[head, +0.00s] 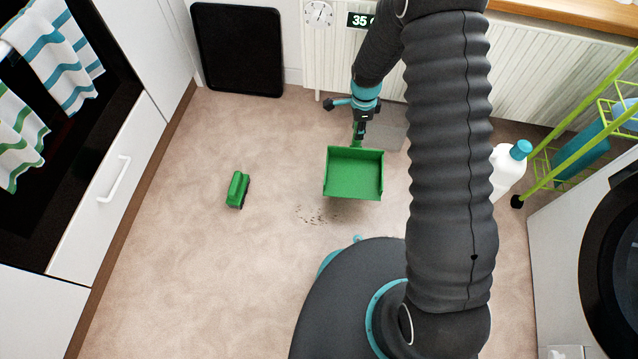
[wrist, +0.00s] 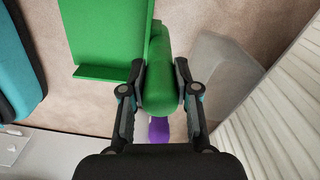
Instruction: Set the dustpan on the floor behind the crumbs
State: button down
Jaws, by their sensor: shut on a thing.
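The green dustpan (head: 354,172) is in the middle of the head view, its handle pointing away from my base and its wide pan toward it. My gripper (head: 360,128) is shut on the dustpan handle; the wrist view shows the green handle (wrist: 158,70) between both fingers (wrist: 158,88). Part of the pan (wrist: 100,40) shows at the upper left there. The dark crumbs (head: 318,214) lie on the floor just below and left of the pan's front edge in the head view. I cannot tell whether the pan touches the floor.
A grey patch (head: 388,132) is beside the gripper, near the radiator (head: 530,90). A white bottle (head: 507,170) and a lime rack (head: 560,135) stand right. A purple thing (wrist: 158,130) shows below the handle.

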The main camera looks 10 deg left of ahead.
jog(key=shift+s+d+m, duration=0.2)
jog(key=shift+s+m, duration=0.05)
jog(key=shift+m, duration=0.05)
jog(key=shift+a+f, duration=0.1)
jog(key=shift+a, duration=0.05)
jog(key=w+a+f+b, duration=0.1)
jog(key=a+f, duration=0.9)
jog(key=a, duration=0.1)
jog(key=shift+w+a+f, duration=0.15)
jog(key=shift+f, duration=0.25)
jog(key=shift+f, duration=0.15)
jog(key=c, duration=0.9)
grip_release()
jog(key=shift+o, duration=0.2)
